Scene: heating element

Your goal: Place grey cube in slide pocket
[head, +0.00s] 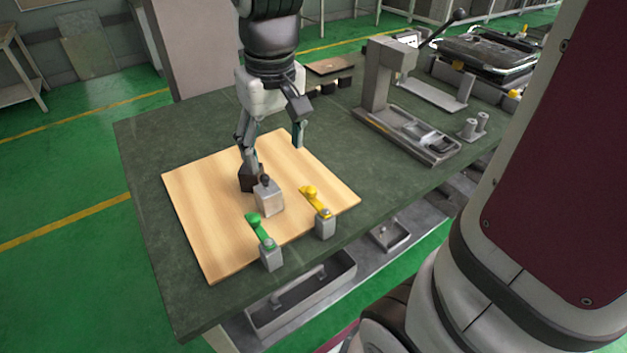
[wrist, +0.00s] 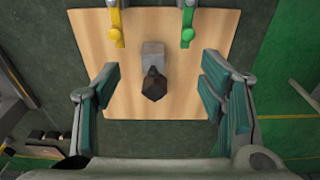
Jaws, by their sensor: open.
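No slide pocket can be made out for certain.
A green lever clamp (head: 262,232) and a yellow lever clamp (head: 319,205) stand at the board's front edge. A lever press (head: 378,80) with a tray base stands to the right on the dark green table (head: 150,150). Small posts (head: 473,126) stand beside it.

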